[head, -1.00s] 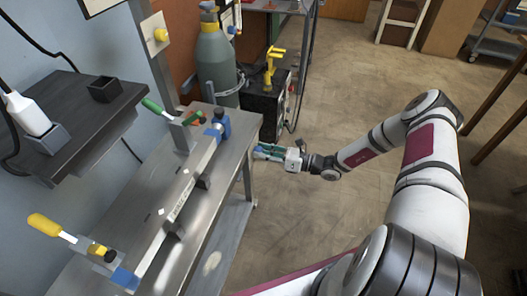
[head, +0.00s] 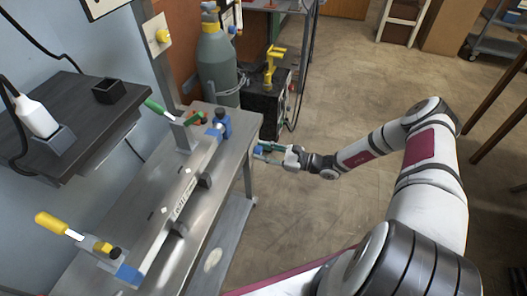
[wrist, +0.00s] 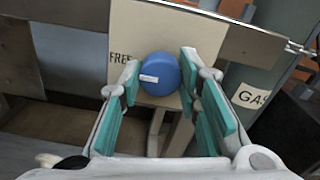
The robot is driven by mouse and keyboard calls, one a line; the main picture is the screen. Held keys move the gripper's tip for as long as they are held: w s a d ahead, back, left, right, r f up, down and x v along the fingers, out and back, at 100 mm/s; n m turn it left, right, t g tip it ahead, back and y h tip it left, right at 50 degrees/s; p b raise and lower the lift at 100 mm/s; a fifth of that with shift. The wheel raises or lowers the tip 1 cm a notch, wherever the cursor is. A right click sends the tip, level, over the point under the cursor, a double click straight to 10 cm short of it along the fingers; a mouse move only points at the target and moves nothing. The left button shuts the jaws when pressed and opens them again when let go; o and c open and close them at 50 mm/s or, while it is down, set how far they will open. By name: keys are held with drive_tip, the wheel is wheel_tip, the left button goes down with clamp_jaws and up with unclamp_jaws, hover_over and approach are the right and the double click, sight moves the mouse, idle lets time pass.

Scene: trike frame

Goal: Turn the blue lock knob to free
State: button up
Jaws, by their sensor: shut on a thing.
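The blue lock knob (wrist: 163,66) is round and sits on a pale plate (wrist: 190,30) with the word FREE at its left. A white mark on the knob's face lies left of centre, roughly level, pointing toward FREE. My gripper (head: 264,152) is at the end of the bench in the head view, with a bit of the blue knob (head: 258,149) showing between its teal fingers. In the wrist view its fingers (wrist: 158,72) stand on both sides of the knob, shut on it. The plate's face is hidden in the head view.
The metal bench (head: 225,165) holds a long bar with clamps, including a yellow-handled one (head: 58,226) and a green-handled one (head: 157,106). A grey-green gas cylinder (head: 215,65) and a black machine (head: 263,105) stand beyond.

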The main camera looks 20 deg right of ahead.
drive_tip(key=shift+f, duration=0.1)
drive_tip(key=o, duration=1.1)
drive_tip(key=shift+o, duration=0.2)
drive_tip(key=v, duration=1.2)
